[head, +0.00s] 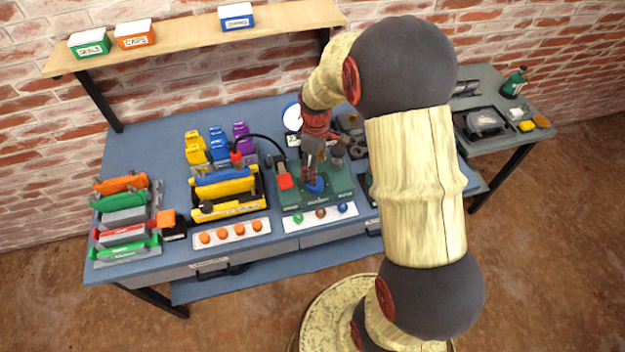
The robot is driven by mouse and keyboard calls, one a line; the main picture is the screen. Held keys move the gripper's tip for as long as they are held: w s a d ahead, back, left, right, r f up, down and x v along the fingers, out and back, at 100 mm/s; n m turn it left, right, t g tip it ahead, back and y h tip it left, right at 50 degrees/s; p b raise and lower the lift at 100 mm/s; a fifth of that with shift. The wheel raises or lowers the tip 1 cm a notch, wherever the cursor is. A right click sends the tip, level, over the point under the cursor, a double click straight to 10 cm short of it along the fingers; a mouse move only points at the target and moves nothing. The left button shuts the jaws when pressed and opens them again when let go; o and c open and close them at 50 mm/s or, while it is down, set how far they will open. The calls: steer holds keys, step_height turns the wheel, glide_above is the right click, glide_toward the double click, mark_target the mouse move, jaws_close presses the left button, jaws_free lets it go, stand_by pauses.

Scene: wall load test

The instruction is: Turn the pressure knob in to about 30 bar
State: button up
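A blue round knob (317,187) sits at the front middle of a green test panel (290,200) on the blue workbench. I take it to be the pressure knob, but its label is too small to read. My gripper (311,177) points down over this knob, with its fingertips at or just above it. I cannot tell whether they touch or grip the knob. A round white gauge (291,116) stands behind the panel, partly hidden by my arm. Its needle and scale cannot be read.
A yellow and blue pump-like holder (229,187) with a black hose stands left of the panel. A white strip with orange caps (229,233) lies in front of it. Dark fittings (338,152) stand close right of my gripper. My arm hides the bench's right part.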

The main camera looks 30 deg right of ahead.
step_height(320, 180, down, 7)
steer(key=shift+f+b, duration=0.1)
steer(key=shift+b, duration=0.6)
steer(key=shift+c, duration=0.4)
steer(key=c, duration=1.1)
steer(key=shift+m, duration=0.4)
steer(key=m+p, duration=0.2)
steer(key=m, duration=0.2)
steer(key=shift+m, duration=0.4)
steer(key=m+p, duration=0.1)
steer(key=m, duration=0.4)
steer(key=shift+m+p, duration=0.3)
steer(key=shift+m, duration=0.3)
